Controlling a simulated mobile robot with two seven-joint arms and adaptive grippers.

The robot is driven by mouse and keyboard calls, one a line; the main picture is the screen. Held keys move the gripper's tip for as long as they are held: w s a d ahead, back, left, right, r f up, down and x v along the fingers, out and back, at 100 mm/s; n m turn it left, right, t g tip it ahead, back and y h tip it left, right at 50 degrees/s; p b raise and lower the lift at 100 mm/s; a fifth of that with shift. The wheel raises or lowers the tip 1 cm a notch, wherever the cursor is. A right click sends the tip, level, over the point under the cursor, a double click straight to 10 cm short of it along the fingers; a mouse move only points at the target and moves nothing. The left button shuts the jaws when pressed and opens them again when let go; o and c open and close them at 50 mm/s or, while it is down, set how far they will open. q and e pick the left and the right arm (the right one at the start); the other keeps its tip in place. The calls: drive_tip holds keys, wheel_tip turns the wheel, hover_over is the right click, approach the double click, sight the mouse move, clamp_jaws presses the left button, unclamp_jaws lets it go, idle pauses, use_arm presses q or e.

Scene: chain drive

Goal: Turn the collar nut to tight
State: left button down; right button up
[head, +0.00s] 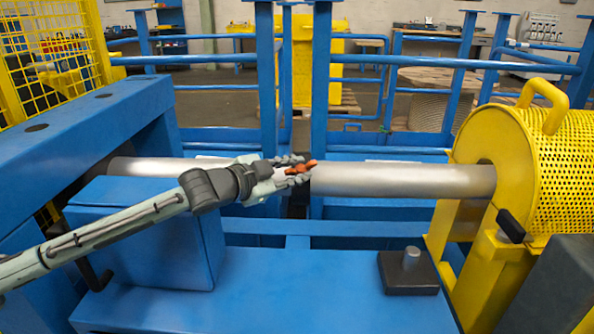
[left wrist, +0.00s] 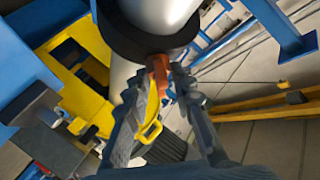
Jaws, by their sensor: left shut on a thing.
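The collar nut is the dark ring (left wrist: 124,40) around the metal shaft in the left wrist view. An orange lug (left wrist: 158,70) sticks out from it and also shows in the head view (head: 301,167). My left gripper (head: 299,171) reaches in from the left to the middle of the shaft (head: 405,180). Its ridged fingers (left wrist: 164,84) lie on both sides of the lug and are shut on it. In the head view the fingers hide most of the collar. My right gripper is not in view.
A yellow perforated guard (head: 560,165) with a handle stands around the shaft's right end. A blue frame (head: 85,130) stands at the left. Blue posts and rails rise behind the shaft. A metal peg on a dark block (head: 408,277) stands on the blue deck in front.

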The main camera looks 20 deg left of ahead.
use_arm(q)
drive_tip(key=m, duration=0.1)
drive_tip(key=m+g, duration=0.1)
drive_tip(key=shift+w+a+r+m+g+h, duration=0.2)
drive_tip(key=shift+r+m+g+h, duration=0.1)
drive_tip(key=shift+r+h, duration=0.1)
drive_tip(key=shift+d+f+m+g+h, duration=0.1)
drive_tip(key=shift+m+g+h, duration=0.2)
drive_tip(key=shift+m+g, duration=0.5)
drive_tip(key=c, duration=1.5)
unclamp_jaws()
drive_tip(key=shift+s, duration=0.1)
drive_tip(key=shift+c, duration=0.2)
drive_tip(key=shift+f, duration=0.1)
drive_tip(key=v, duration=1.2)
